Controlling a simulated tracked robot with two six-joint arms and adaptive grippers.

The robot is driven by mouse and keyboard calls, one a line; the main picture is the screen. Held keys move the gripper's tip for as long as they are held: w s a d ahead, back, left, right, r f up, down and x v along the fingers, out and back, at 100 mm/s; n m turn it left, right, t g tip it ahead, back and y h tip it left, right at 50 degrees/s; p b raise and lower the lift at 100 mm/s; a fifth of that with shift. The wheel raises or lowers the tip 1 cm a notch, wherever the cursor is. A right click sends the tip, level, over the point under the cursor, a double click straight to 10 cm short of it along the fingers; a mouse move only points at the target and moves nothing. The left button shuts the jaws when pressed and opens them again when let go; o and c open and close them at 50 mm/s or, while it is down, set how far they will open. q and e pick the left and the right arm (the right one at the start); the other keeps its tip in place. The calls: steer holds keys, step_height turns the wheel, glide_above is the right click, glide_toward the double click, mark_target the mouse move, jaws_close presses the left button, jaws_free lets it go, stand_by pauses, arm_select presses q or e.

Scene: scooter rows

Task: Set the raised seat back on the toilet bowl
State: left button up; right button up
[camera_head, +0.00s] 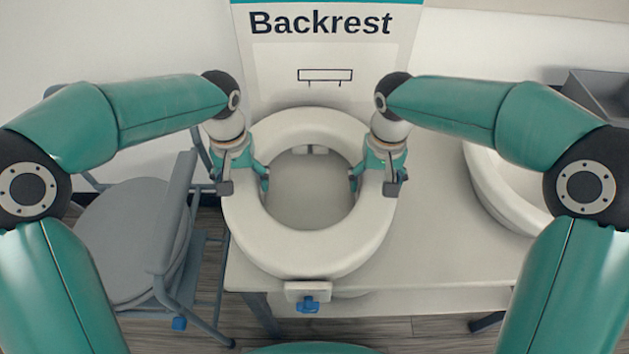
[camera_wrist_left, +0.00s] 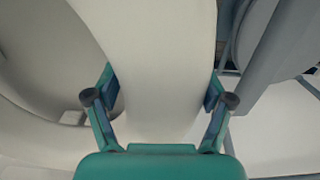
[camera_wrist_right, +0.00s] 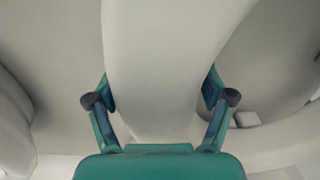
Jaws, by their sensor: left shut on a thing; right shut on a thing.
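The raised seat (camera_head: 308,262) is a thick white ring in the middle of the head view, with a blue-knobbed bracket (camera_head: 308,298) at its front. My left gripper (camera_head: 245,186) is shut across the ring's left side. My right gripper (camera_head: 378,186) is shut across its right side. In the left wrist view the seat (camera_wrist_left: 160,60) lies between both fingers, and in the right wrist view the seat (camera_wrist_right: 155,60) does too. A second white rounded rim (camera_head: 487,185) is partly hidden behind my right arm; I cannot tell whether it is the toilet bowl. What lies directly under the ring is mostly hidden.
A pale table (camera_head: 440,262) extends below and right of the seat. A grey commode chair (camera_head: 130,235) with armrests stands close on the left. A "Backrest" panel (camera_head: 325,60) rises behind the seat. A grey bin (camera_head: 598,95) is at the back right.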

mark_target(240, 173)
arm_select(q)
steer(key=shift+r, duration=0.15)
arm_select(e)
steer(key=shift+r, duration=0.15)
